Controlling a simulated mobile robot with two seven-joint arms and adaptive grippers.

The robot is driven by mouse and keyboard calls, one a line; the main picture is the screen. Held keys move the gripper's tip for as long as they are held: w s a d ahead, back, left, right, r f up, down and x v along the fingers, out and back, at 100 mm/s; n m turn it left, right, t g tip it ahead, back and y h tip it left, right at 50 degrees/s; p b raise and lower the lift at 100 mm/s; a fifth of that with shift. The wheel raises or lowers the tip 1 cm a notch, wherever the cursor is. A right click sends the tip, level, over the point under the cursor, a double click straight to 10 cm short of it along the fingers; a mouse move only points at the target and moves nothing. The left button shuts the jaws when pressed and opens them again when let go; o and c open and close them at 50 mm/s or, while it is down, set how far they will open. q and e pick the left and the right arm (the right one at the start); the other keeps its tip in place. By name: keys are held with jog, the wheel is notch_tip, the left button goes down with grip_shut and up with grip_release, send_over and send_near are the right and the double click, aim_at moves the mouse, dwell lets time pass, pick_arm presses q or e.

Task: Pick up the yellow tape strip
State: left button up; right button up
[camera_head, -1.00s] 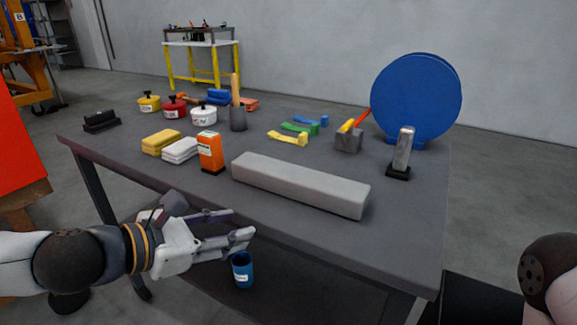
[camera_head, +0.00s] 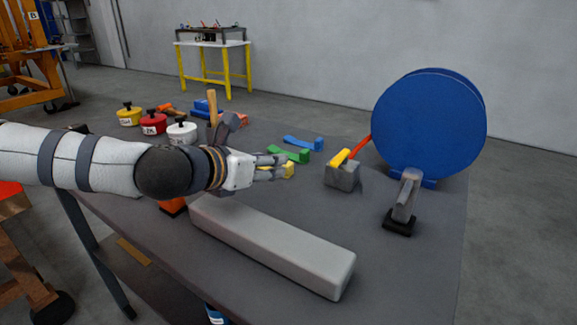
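The yellow tape strip (camera_head: 289,171) lies on the grey table, left of the green strip; only its thick end shows, and the rest is hidden behind my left gripper. My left gripper (camera_head: 282,166) reaches in from the left over the table, with its fingertips at the yellow strip. Its two fingers look apart, with a narrow gap between them. I cannot tell whether they touch the strip. My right gripper is out of view.
A green strip (camera_head: 290,155) and a blue strip (camera_head: 303,143) lie just beyond. A long grey block (camera_head: 275,245) lies in front. A grey holder (camera_head: 342,176), a metal cylinder on a black base (camera_head: 406,198) and a big blue disc (camera_head: 430,120) stand to the right.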

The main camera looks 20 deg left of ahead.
aim_at(289, 163)
pick_arm(q)
jog(key=x, duration=0.3)
jog(key=b+x, duration=0.1)
jog(key=x, duration=0.4)
jog(key=shift+w+d+f, duration=0.1)
jog(key=shift+d+f, duration=0.05)
jog(key=shift+f, duration=0.35)
jog(key=shift+r, duration=0.15)
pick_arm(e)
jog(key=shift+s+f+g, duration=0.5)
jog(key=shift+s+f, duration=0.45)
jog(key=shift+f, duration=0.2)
pick_arm(q)
grip_shut()
